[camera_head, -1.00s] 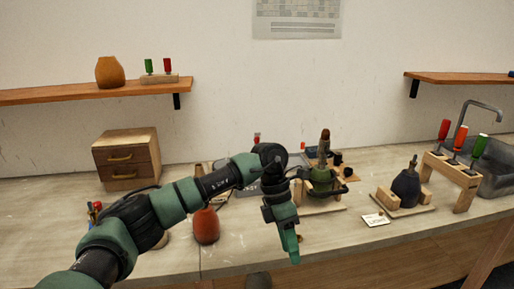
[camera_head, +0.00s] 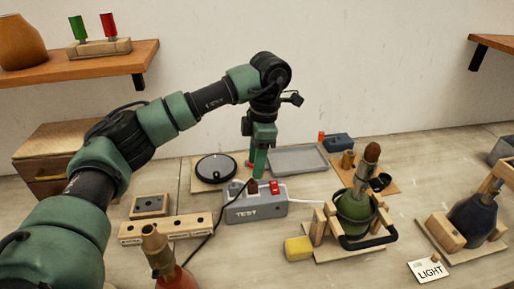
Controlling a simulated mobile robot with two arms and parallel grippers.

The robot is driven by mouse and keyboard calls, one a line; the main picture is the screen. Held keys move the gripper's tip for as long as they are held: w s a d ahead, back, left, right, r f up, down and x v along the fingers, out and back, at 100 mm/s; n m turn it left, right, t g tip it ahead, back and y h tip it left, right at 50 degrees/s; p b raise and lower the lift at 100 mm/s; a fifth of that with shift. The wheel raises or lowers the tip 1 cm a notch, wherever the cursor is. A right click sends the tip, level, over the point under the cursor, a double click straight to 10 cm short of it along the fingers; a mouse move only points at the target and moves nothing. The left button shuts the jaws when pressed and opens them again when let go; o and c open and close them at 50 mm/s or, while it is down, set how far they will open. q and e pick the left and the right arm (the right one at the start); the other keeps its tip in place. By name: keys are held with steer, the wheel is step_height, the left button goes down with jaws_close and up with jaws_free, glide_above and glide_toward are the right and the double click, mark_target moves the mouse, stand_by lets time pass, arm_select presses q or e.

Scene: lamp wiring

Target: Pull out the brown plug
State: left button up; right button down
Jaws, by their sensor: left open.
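The brown plug (camera_head: 252,187) stands upright in the top of the grey TEST box (camera_head: 240,212), beside a red switch (camera_head: 275,187). A dark cable runs from the plug down and left across the table. My left gripper (camera_head: 257,170) comes down from above, its green fingers pointing down. It appears just above or behind the plug, and I cannot tell whether it touches it. Its fingers are open and look empty. My right gripper is not in view.
A wooden block with holes (camera_head: 165,229) and a red-based bottle shape (camera_head: 160,255) stand at the front left. A green lamp base in a wooden stand (camera_head: 355,212) and a yellow block (camera_head: 298,248) are to the right. A grey tray (camera_head: 298,160) lies behind.

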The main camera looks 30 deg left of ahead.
mark_target(253, 183)
arm_select(q)
steer(key=shift+s+f, duration=0.15)
steer(key=shift+f, duration=0.25)
steer(key=f, duration=0.2)
steer(key=f+p, duration=0.1)
steer(key=f, duration=0.2)
steer(key=shift+s+a+f+p, duration=0.25)
steer(key=shift+s+f+p, duration=0.05)
steer(key=shift+s, duration=0.1)
steer(key=shift+f, duration=0.45)
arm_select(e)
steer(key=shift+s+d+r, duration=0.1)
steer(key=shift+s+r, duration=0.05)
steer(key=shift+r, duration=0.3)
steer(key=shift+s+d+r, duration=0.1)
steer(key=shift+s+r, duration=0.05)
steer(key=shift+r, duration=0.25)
arm_select(q)
jaws_close()
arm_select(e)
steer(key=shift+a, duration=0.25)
arm_select(q)
steer(key=shift+r+p, duration=0.35)
steer(key=shift+r, duration=0.3)
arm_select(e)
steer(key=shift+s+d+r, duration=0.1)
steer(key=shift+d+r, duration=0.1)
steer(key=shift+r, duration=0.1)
